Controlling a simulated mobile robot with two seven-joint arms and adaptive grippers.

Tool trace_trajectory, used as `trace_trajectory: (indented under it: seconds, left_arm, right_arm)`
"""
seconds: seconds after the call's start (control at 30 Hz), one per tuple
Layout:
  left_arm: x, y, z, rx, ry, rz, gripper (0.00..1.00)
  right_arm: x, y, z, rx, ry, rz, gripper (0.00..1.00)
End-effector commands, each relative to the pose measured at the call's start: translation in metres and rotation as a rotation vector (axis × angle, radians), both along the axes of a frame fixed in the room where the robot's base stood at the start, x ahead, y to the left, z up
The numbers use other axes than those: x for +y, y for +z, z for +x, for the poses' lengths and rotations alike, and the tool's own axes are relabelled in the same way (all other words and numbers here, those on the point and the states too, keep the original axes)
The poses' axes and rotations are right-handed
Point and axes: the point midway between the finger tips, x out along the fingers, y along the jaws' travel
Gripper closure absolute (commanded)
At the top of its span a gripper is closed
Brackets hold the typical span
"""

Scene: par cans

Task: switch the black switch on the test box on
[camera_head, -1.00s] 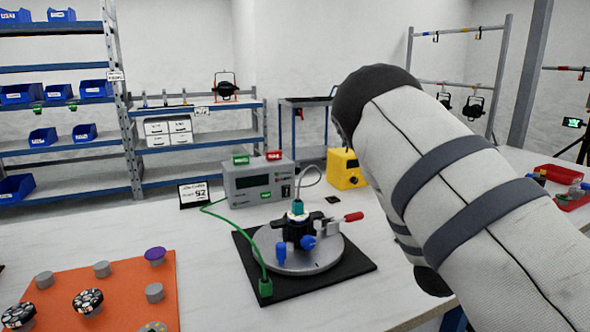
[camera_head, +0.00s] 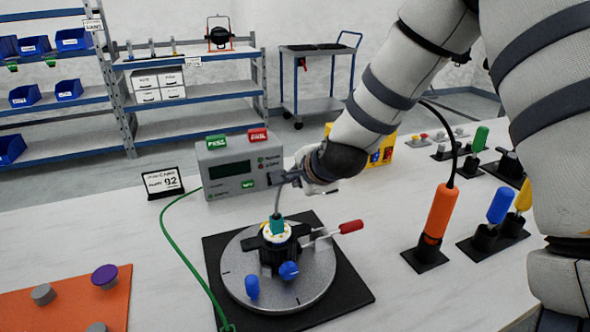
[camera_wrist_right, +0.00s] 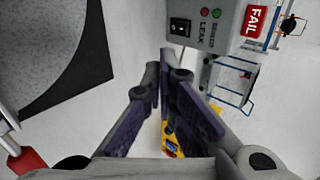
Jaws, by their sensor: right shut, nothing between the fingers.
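The grey test box (camera_head: 217,181) stands at the back of the bench, with a dark display, a green button and PASS and FAIL labels on top. My right gripper (camera_head: 283,178) is at the box's lower right front corner, shut and empty. In the right wrist view the black switch (camera_wrist_right: 180,27) sits on the box's panel (camera_wrist_right: 225,28), beside a red and a green light. There the shut fingers (camera_wrist_right: 172,62) point toward the panel, just below the switch; whether they touch it I cannot tell. My left gripper is out of view.
A round fixture (camera_head: 235,285) with a red-handled clamp (camera_head: 350,226) stands on a black mat in front. An orange-handled tool (camera_head: 438,215) stands upright at right, near blue and yellow ones. A yellow box (camera_head: 372,150) is behind my arm. A green cable (camera_head: 175,235) runs at left.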

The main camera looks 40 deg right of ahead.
Motion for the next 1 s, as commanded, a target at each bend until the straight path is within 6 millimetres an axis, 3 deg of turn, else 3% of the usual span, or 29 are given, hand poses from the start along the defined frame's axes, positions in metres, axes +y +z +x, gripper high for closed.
trace_trajectory:
  seconds: [0.43, 0.87, 1.0]
  left_arm:
    - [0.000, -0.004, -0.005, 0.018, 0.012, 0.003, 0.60]
    - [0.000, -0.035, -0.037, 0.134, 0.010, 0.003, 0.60]
    - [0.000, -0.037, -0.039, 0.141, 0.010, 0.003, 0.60]
  right_arm:
    - [0.001, -0.012, 0.007, 0.010, 0.003, 0.008, 1.00]
    - [-0.015, -0.077, 0.072, 0.016, 0.002, 0.007, 1.00]
    - [-0.021, -0.068, 0.095, 0.007, 0.003, 0.006, 1.00]
